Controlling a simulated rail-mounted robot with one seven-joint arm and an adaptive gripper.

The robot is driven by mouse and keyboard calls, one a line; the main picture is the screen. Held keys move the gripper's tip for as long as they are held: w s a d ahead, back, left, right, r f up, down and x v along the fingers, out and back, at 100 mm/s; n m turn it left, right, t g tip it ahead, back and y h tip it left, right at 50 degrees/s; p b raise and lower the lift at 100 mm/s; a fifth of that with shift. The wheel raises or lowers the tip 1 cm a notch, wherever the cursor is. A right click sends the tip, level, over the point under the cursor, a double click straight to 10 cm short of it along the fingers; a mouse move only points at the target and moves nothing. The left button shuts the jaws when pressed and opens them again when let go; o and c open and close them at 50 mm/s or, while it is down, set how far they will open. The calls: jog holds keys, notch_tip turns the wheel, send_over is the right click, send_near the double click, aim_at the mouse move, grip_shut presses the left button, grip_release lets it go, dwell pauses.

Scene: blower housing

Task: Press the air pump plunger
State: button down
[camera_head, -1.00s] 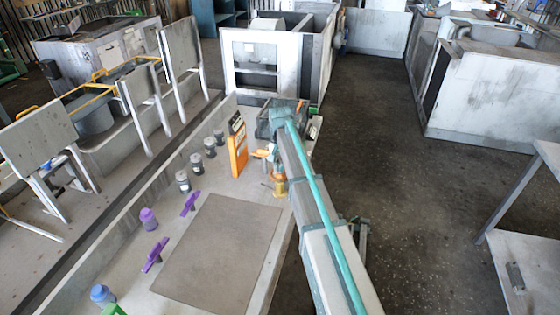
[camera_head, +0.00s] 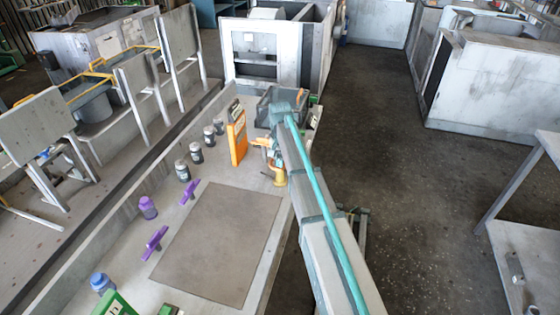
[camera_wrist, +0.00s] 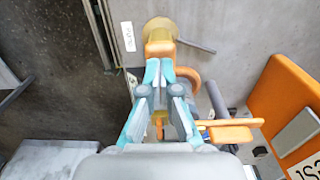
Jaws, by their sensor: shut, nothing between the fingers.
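The orange-yellow air pump (camera_head: 279,178) stands near the right edge of the workbench. I cannot tell which part is the plunger. My gripper (camera_wrist: 158,72) has grey and teal fingers, drawn together with nothing held. The fingertips overlap the orange part in the picture; whether they touch it is unclear. In the head view my gripper (camera_head: 272,157) is by the top of the pump, partly hidden by my arm.
An orange panel (camera_head: 237,140) stands close left of the pump. It also shows in the wrist view (camera_wrist: 288,110). A dark basket (camera_head: 272,103) is behind. Several jars (camera_head: 183,171) and purple handles (camera_head: 155,241) line the left. A grey mat (camera_head: 220,240) lies in front.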

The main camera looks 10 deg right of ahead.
notch_tip(320, 180, up, 5)
jog(key=p, duration=0.2)
jog(key=shift+f+p, duration=0.2)
jog(key=shift+p, duration=0.1)
jog(key=shift+r+b, duration=0.35)
jog(key=shift+b, duration=0.45)
notch_tip(320, 180, up, 9)
jog(key=b, duration=0.2)
jog(key=shift+f, duration=0.1)
dwell(0.5)
